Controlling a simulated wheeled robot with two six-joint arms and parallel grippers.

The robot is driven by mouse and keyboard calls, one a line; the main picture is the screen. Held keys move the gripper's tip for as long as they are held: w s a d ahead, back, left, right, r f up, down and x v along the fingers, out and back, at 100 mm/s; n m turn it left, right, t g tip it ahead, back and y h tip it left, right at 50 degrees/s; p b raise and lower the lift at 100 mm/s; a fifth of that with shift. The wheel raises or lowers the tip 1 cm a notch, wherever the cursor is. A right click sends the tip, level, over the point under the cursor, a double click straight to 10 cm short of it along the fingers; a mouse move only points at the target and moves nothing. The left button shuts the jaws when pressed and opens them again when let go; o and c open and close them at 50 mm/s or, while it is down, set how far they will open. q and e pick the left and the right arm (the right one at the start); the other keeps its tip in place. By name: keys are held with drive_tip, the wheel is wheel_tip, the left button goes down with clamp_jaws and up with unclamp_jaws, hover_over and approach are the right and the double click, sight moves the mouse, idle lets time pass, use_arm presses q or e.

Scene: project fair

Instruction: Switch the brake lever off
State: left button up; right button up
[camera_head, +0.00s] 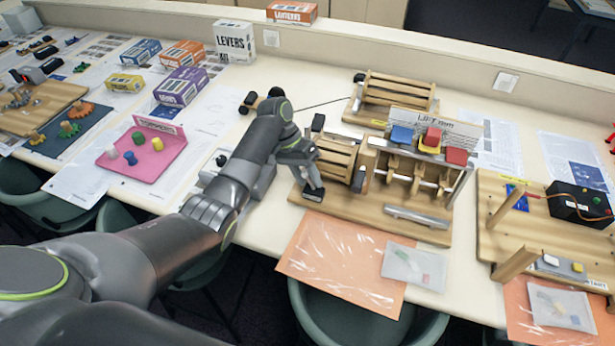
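A wooden lift model (400,229) stands on its board in the middle of the table, with a wooden drum (336,158) at its left and blue, red and yellow blocks on its upright part. A dark-tipped lever (359,179) stands beside the drum. Another dark handle (318,122) shows behind the drum's left end. I cannot tell for sure which is the brake lever, or its on or off position. My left gripper (312,188) points down at the board's left end, just left of the drum. Its finger opening is hidden by the viewing angle. My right gripper is out of view.
A second wooden frame (398,92) stands behind the model. A wooden stand with a black box (580,205) is at the right. An orange sheet (335,262) and a clear bag (414,267) lie in front. A pink tray (142,154) is at the left.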

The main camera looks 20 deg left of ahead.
use_arm(q)
drive_tip(key=p+v, duration=0.3)
drive_tip(key=v, duration=1.4)
drive_tip(key=shift+p, duration=0.35)
